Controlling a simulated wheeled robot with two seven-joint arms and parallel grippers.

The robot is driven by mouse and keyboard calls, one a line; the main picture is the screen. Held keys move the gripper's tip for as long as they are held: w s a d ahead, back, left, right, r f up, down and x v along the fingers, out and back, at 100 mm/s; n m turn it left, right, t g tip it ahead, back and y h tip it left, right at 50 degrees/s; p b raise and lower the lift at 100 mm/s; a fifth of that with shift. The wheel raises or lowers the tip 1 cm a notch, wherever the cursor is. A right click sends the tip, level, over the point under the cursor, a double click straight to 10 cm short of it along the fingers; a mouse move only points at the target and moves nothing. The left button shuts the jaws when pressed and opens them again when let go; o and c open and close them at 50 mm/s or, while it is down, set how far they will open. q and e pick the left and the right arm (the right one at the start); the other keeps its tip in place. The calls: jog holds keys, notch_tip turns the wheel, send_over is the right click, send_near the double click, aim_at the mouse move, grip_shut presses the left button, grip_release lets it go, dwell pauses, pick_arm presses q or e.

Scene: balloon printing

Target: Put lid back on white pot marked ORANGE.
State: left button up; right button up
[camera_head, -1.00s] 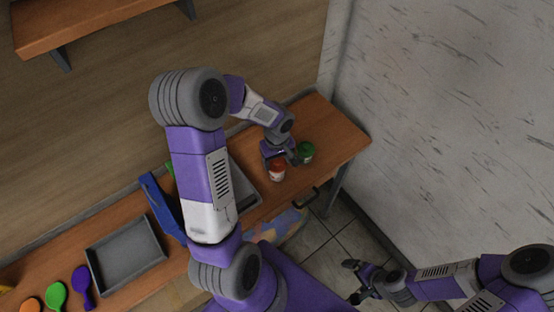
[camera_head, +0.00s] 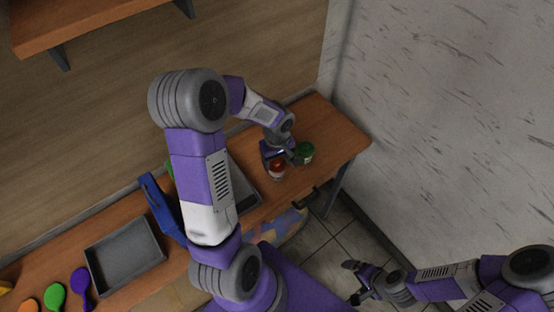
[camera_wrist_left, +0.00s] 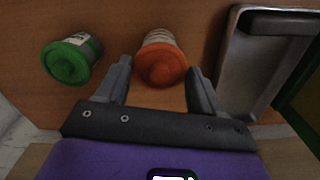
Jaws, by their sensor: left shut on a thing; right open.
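The white pot marked ORANGE (camera_head: 277,175) stands upright near the right end of the bench; its label is too small to read. In the left wrist view the pot's pale ridged side (camera_wrist_left: 160,38) shows behind its orange lid (camera_wrist_left: 162,66). My left gripper (camera_head: 280,157) is around the lid from above, a finger on each side, shut on it. Whether the lid is fully seated on the pot I cannot tell. My right gripper (camera_head: 358,281) is open and empty, away from the bench at the lower right.
A green-lidded pot (camera_head: 305,153) stands just right of the orange one; it also shows in the left wrist view (camera_wrist_left: 70,60). A grey metal tray (camera_head: 246,196) lies to the left. Another tray (camera_head: 125,256) and several coloured paddles are further left. The bench's right end is clear.

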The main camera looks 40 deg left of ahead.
pick_arm(q)
jog(key=shift+f+b, duration=0.2)
jog(key=shift+b, duration=0.4)
dwell(0.9)
jog(key=o, duration=1.1)
jog(key=shift+c, duration=0.2)
jog(key=shift+o, duration=0.3)
jog(key=shift+r, duration=0.15)
jog(key=shift+r+p, duration=2.4)
jog(key=shift+r, duration=1.05)
jog(key=shift+f, duration=0.1)
grip_shut()
